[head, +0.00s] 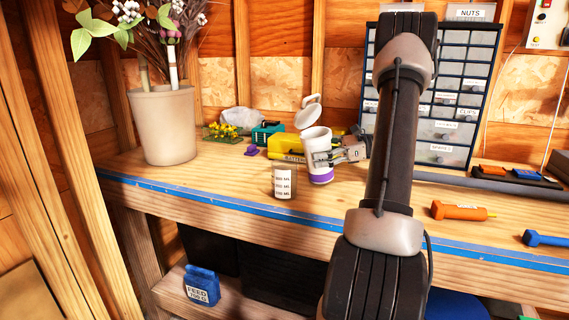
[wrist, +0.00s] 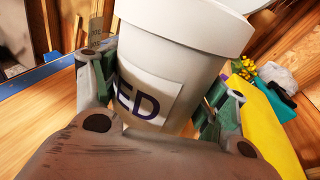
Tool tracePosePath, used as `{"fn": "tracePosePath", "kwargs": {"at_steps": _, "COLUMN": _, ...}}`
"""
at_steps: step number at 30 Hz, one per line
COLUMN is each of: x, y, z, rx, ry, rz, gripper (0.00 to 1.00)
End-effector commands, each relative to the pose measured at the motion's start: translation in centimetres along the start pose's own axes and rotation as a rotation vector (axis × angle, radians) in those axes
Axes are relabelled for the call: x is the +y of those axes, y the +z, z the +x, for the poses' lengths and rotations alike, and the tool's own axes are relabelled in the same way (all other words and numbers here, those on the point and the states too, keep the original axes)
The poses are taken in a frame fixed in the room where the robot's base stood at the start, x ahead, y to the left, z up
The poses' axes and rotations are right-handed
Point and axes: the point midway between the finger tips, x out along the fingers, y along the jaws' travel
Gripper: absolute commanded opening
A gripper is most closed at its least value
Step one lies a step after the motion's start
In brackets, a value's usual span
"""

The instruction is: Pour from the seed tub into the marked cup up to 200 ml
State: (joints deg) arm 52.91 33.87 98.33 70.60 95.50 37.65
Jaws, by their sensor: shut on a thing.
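The seed tub (head: 317,145) is white with a purple base band, and its hinged lid stands open. My gripper (head: 330,157) is shut on the tub from the right. In the wrist view the tub (wrist: 185,45) fills the middle between both fingers, with "ED" showing on its label. The tub leans slightly in the head view; I cannot tell whether its base touches the bench. The marked cup (head: 283,181), small and see-through with a white scale label, stands upright just left of the tub, near the bench's front edge. The insides of the tub and cup are not clear.
The wooden bench (head: 235,190) has a blue front strip. A large plant pot (head: 163,125) stands left. Yellow (head: 284,147) and teal (head: 266,133) items lie behind the cup. A drawer cabinet (head: 465,80) stands back right; an orange tool (head: 460,211) lies right.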

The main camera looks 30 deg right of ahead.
Motion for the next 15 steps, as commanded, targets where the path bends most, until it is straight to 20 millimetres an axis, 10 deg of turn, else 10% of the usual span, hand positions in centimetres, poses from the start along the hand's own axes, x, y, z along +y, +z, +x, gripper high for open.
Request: {"fn": "tracePosePath", "kwargs": {"at_steps": 15, "x": 0.73, "y": 0.65, "z": 1.00, "rx": 0.209, "ry": 0.000, "rz": -0.154, "gripper": 0.38}}
